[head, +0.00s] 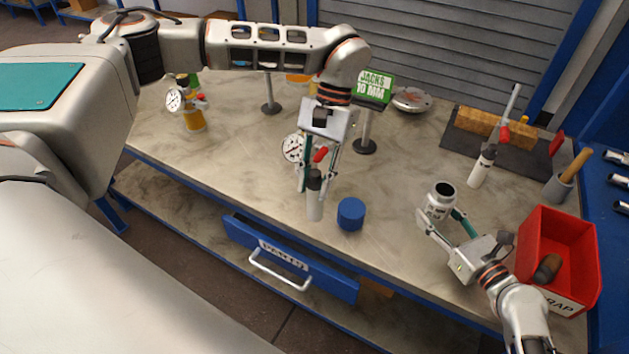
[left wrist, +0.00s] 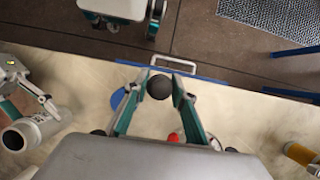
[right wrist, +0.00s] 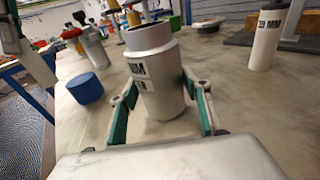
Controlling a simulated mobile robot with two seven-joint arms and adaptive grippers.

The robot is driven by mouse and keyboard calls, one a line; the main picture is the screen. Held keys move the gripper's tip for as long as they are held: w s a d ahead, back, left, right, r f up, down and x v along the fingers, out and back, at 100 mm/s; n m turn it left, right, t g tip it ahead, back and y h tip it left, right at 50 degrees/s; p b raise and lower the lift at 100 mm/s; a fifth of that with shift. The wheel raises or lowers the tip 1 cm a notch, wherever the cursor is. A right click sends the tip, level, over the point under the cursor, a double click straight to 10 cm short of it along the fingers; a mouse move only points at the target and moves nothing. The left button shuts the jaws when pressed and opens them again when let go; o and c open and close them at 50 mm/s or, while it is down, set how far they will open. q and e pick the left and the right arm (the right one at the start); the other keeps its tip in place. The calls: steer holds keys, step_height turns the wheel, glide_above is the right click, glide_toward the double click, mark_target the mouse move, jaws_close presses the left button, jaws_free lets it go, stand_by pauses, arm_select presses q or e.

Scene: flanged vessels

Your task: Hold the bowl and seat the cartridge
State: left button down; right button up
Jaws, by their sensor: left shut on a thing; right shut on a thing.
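The bowl (head: 439,199) is a silver-grey, open-topped vessel with a dark mouth and a black printed label; the right wrist view shows it close (right wrist: 152,80). My right gripper (head: 441,222) is shut around its body, and it stands roughly upright at the table's right side. The cartridge (head: 314,207) is a slim pale cylinder with a dark upper end. My left gripper (head: 316,182) is shut on that dark end, which shows round and black in the left wrist view (left wrist: 159,87). It is left of the bowl and apart from it. Its clearance above the table is unclear.
A blue cylinder (head: 351,214) stands between the grippers. A dial gauge (head: 293,148) with a red lever is close behind my left gripper. Another gauge unit (head: 186,106) is far left. A red bin (head: 553,252) stands right, and a pale cylinder unit (head: 479,172) is behind the bowl.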

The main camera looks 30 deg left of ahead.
arm_select(q)
steer(key=w+d+r+n+t+h, duration=0.1)
steer(key=w+d+r+n+t, duration=0.1)
steer(key=w+d+r+n, duration=0.5)
steer(key=w+d+r+n+t+h, duration=0.2)
steer(key=w+d+r+n+t, duration=0.15)
steer(key=d+n, duration=0.55)
steer(key=w+d+r+n+t+h, duration=0.1)
steer(key=w+d+r+n+t, duration=0.1)
steer(key=w+d+r+n, duration=0.5)
step_height(320, 180, down, 15)
steer(key=s+d+n, duration=0.1)
steer(key=s, duration=0.1)
steer(key=shift+d, duration=0.3)
steer(key=shift+g, duration=0.25)
steer(key=c, duration=1.6)
jaws_free()
